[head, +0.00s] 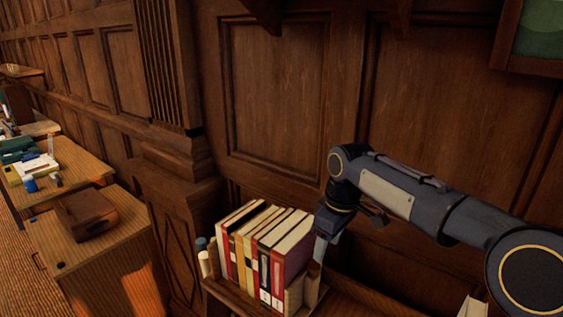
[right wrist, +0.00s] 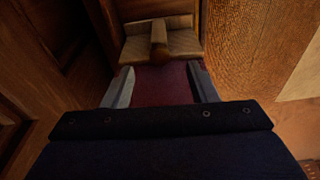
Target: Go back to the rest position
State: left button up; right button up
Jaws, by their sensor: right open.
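My right gripper (head: 321,246) points down at the right end of a row of upright books (head: 262,245) on a wooden shelf. Its fingers (right wrist: 164,86) are open in the right wrist view. A dark red surface (right wrist: 160,82) shows between and beyond them, probably the end book's cover; I cannot tell whether they touch it. The dark red end book (head: 291,264) shows beside the gripper in the head view. My left gripper is in neither view.
A panelled wooden wall (head: 275,90) stands close behind the books and my right arm. At the left, a wooden desk carries a brown case (head: 87,214). A farther desk holds a blue cup (head: 30,184) and other items. A framed green picture (head: 541,30) hangs upper right.

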jog(key=s+d+f+m+t+y+b, duration=0.1)
jog(key=s+d+m, duration=0.25)
jog(key=s, duration=0.45)
jog(key=s+d+m+t+b, duration=0.1)
jog(key=s+d+m, duration=0.1)
jog(key=s+d, duration=0.35)
jog(key=s+a+f+m+t+b, duration=0.1)
jog(key=s+f+m, duration=0.1)
jog(key=s+f, duration=0.2)
jog(key=s+f+m+t+y+b, duration=0.1)
jog(key=s+f+m, duration=0.2)
jog(key=s, duration=0.8)
notch_tip(320, 180, down, 3)
jog(key=shift+s+a+r+t+y, duration=0.2)
jog(key=shift+a+t+y, duration=0.1)
jog(key=shift+a, duration=0.05)
jog(key=shift+m, duration=0.25)
